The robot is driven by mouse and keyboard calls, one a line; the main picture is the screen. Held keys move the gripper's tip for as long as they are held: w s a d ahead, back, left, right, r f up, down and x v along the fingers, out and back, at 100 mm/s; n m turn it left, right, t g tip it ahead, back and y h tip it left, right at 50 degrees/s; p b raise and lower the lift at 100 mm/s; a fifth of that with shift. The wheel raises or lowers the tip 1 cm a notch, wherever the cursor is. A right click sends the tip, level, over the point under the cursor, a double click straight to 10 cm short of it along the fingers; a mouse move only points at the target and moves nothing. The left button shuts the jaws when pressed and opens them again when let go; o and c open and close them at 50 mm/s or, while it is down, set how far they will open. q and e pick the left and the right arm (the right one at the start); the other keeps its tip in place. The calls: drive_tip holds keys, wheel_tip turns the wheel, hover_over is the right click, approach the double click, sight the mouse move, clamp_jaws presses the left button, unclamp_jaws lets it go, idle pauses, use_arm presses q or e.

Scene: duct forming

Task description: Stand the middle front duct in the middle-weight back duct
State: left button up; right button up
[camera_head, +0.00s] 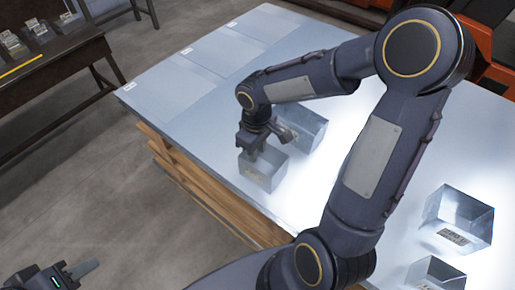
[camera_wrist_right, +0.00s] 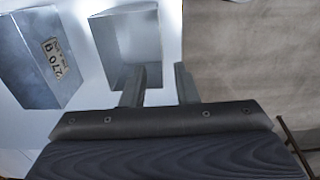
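My right gripper (camera_head: 252,150) reaches over the table's left front part, above a grey sheet-metal duct (camera_head: 262,172) with a small label. In the right wrist view its fingers (camera_wrist_right: 160,85) are apart. The left finger overlaps that duct's lower right part (camera_wrist_right: 125,45); the right finger is against the floor beyond. Whether they touch the duct is unclear. A second duct (camera_head: 305,128) stands just behind; in the wrist view it has a label seemingly reading 270 g (camera_wrist_right: 30,60). My left gripper (camera_head: 72,273) is low at the left, away from the table, its opening unclear.
Two more ducts stand at the table's right: one further back (camera_head: 457,215) with a label, one at the front (camera_head: 433,273) cut by the frame. Flat labelled panels (camera_head: 185,85) lie at the back left. A dark bench (camera_head: 50,70) stands apart; my right arm hides the table's middle.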

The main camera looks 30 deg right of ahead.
wheel_tip(320, 180, down, 9)
drive_tip(key=b, duration=0.7)
drive_tip(key=shift+r, duration=0.1)
clamp_jaws()
drive_tip(key=shift+r, duration=0.1)
wheel_tip(320, 180, up, 9)
drive_tip(key=p, duration=0.7)
